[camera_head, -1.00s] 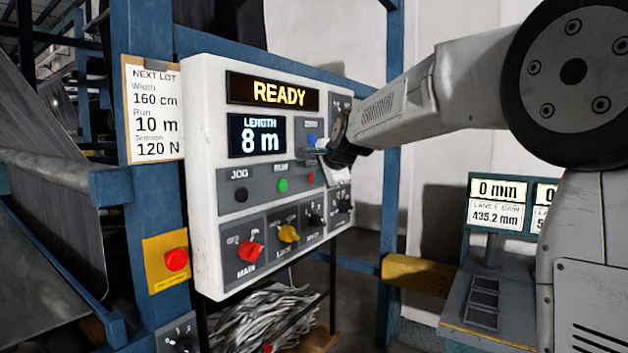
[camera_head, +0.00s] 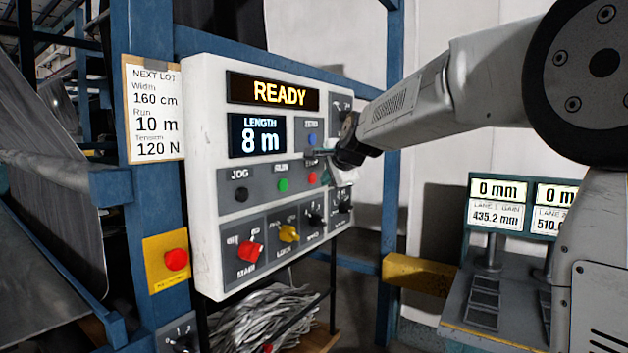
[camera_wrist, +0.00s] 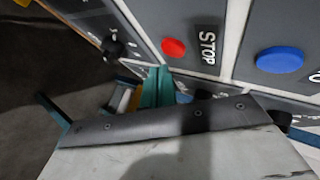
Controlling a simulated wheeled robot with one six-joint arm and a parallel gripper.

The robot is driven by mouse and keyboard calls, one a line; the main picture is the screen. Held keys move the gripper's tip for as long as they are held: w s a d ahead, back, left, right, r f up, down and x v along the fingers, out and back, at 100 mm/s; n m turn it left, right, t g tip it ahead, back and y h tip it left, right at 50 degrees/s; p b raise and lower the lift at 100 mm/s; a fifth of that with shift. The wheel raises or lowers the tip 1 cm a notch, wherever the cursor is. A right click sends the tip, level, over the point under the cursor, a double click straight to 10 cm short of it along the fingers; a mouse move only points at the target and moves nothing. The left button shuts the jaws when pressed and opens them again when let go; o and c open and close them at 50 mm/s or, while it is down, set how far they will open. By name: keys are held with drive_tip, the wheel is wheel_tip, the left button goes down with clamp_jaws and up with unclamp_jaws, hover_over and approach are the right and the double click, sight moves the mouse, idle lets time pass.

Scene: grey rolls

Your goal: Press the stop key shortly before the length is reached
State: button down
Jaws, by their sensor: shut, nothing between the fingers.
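The red stop key (camera_head: 312,178) sits on the white control panel (camera_head: 204,200), right of the green RUN key (camera_head: 283,185). In the wrist view the stop key (camera_wrist: 174,48) shows beside its STOP label. The length display (camera_head: 257,136) reads 8 m, and the status display (camera_head: 272,92) above it reads READY. My gripper (camera_head: 318,154) is shut and empty, its tips in front of the panel just above the stop key in the head view. In the wrist view its teal fingertips (camera_wrist: 157,75) appear just below the stop key; I cannot tell whether they touch the panel.
A blue key (camera_head: 311,139) lies above the stop key. The lot card (camera_head: 153,110) reads run 10 m, width 160 cm, tension 120 N. Red and yellow switches (camera_head: 289,233) sit lower on the panel. A yellow-backed red button (camera_head: 175,260) is at the left.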

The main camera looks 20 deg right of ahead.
drive_tip(key=s+d, duration=0.1)
drive_tip(key=s, duration=0.1)
drive_tip(key=s+d, duration=0.1)
drive_tip(key=shift+s+d, duration=0.35)
idle(0.3)
drive_tip(key=s+a+f+n+g+y, duration=0.1)
drive_tip(key=s+a+f+n+g, duration=0.1)
drive_tip(key=s+f+n+g, duration=0.25)
drive_tip(key=s+a+f+n+g, duration=0.1)
drive_tip(key=s+a+f+n, duration=0.15)
drive_tip(key=s+f, duration=0.45)
drive_tip(key=s+a+f+n+g, duration=0.1)
drive_tip(key=s+f+n, duration=0.1)
drive_tip(key=s, duration=0.8)
drive_tip(key=s+a+f+n+g+h, duration=0.1)
drive_tip(key=s+f+n+g, duration=0.1)
drive_tip(key=s, duration=0.9)
drive_tip(key=s+a+f+n+g, duration=0.1)
drive_tip(key=s+f+n, duration=0.3)
drive_tip(key=s, duration=0.6)
drive_tip(key=shift+s+n+g, duration=0.35)
drive_tip(key=shift+s+n, duration=0.05)
drive_tip(key=shift+n, duration=0.2)
drive_tip(key=shift+f, duration=0.1)
